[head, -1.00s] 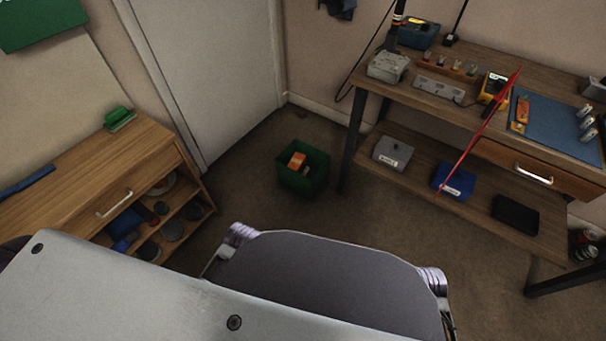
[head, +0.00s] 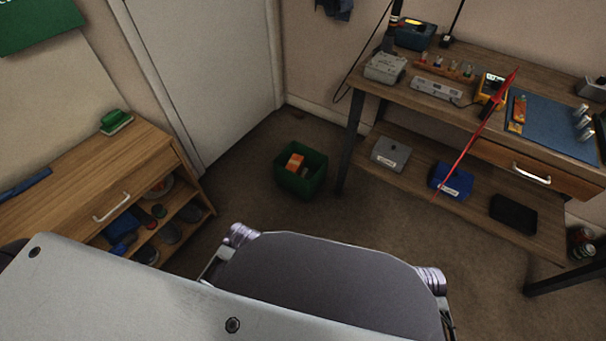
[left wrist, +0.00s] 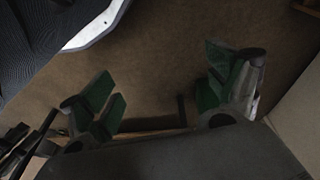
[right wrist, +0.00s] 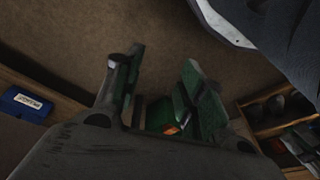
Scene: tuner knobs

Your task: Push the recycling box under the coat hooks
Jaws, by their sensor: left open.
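The recycling box (head: 315,180) is a green open bin on the floor in the head view, holding an orange carton and other small items. It stands between the door and the workbench, short of the back wall. The coat hooks are out of view; a dark hanging cloth (head: 335,8) shows at the top edge. My left gripper (left wrist: 163,80) is open and empty above bare carpet. My right gripper (right wrist: 166,72) has its fingers apart with nothing gripped. Part of the green box (right wrist: 158,112) shows beyond and between those fingers. Neither gripper shows in the head view.
A wooden cabinet (head: 95,180) with open shelves stands at left. A workbench (head: 440,105) with a lower shelf stands at right, its dark leg (head: 350,145) close to the box. The door (head: 205,75) is behind. Carpet (head: 245,190) around the box is clear.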

